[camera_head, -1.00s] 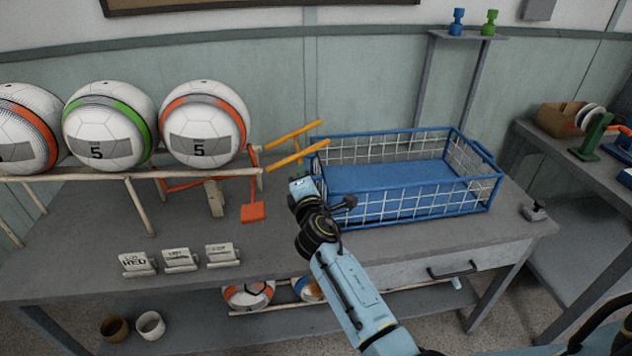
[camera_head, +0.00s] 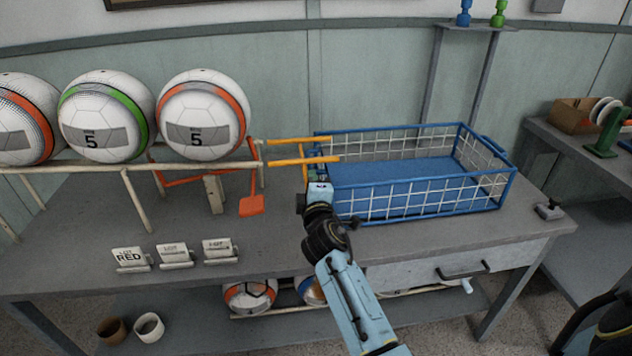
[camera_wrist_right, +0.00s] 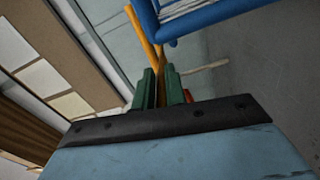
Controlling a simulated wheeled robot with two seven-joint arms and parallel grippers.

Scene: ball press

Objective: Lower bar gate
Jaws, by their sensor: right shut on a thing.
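The bar gate is a pair of yellow-orange bars (camera_head: 290,162) at the right end of the ball rail (camera_head: 125,169). The bars stand nearly level and point right, towards the blue wire basket (camera_head: 425,205). My right gripper (camera_head: 313,177) is at the near bar, close to the basket's left end. In the right wrist view its green fingers (camera_wrist_right: 160,88) are shut on the yellow bar (camera_wrist_right: 146,42); the grip itself is partly hidden. A ball with an orange band (camera_head: 203,115) is the rail's rightmost ball. My left gripper is not in view.
More balls stand left on the rail, including a green-banded one (camera_head: 107,116). A red-orange paddle (camera_head: 252,205) hangs below the rail's end. Small label blocks (camera_head: 175,256) stand on the table's front. The basket is empty.

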